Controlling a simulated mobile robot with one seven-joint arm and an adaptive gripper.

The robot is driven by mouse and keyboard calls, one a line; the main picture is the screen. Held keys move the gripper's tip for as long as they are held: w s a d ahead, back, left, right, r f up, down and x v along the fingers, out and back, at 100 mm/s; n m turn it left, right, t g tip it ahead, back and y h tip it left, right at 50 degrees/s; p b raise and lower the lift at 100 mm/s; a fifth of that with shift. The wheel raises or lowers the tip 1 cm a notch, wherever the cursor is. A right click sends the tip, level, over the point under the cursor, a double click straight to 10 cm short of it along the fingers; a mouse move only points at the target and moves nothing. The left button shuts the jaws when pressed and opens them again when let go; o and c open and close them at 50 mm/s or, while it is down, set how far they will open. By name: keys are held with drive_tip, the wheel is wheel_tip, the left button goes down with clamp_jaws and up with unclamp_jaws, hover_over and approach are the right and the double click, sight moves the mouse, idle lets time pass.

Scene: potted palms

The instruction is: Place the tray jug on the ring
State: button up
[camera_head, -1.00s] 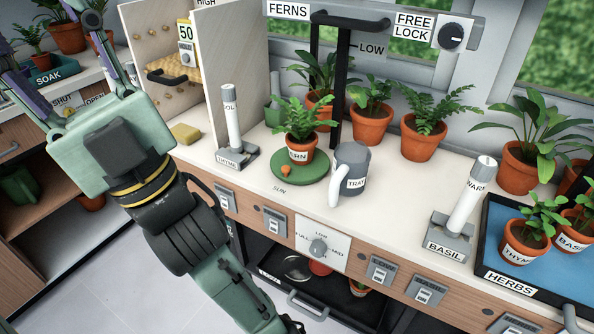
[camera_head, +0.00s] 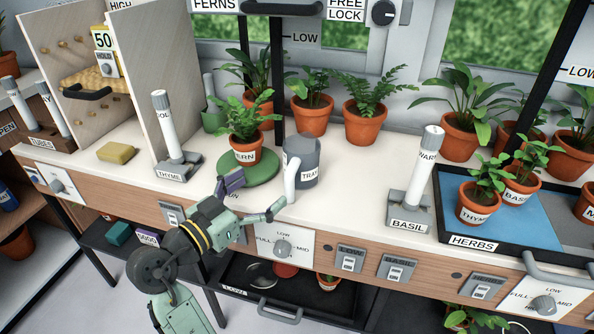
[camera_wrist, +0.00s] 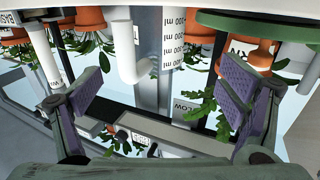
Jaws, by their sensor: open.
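The tray jug (camera_head: 306,168) is grey with a white handle or spout and a "TRAY" label. It stands upright on the white counter, just right of a round green disc (camera_head: 262,169). My gripper (camera_head: 253,195) is open and empty at the counter's front edge, in front of the disc and jug. In the wrist view, which looks upside down, the jug (camera_wrist: 173,35) with its ml marks lies between the spread fingers (camera_wrist: 170,95), beyond them. I cannot tell which thing is the ring.
A potted fern (camera_head: 243,150) stands on the disc. The thyme (camera_head: 178,165) and basil (camera_head: 409,212) grey stands flank the area. More ferns stand behind. The herbs tray (camera_head: 470,241) is at right. A lower drawer (camera_head: 262,300) is open below the gripper. Counter between jug and basil stand is clear.

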sight(290, 167)
drive_tip(key=p+x, duration=0.1)
drive_tip(key=x, duration=0.3)
drive_tip(key=shift+w+d+r, duration=0.1)
drive_tip(key=shift+d, duration=0.05)
drive_tip(key=p+x, duration=0.2)
drive_tip(key=x, duration=0.2)
drive_tip(key=shift+d+r, duration=0.15)
drive_tip(key=shift+d, duration=0.1)
drive_tip(key=shift+w+d, duration=0.25)
drive_tip(key=shift+w, duration=0.1)
drive_tip(key=c, duration=1.6)
drive_tip(key=shift+c, duration=0.7)
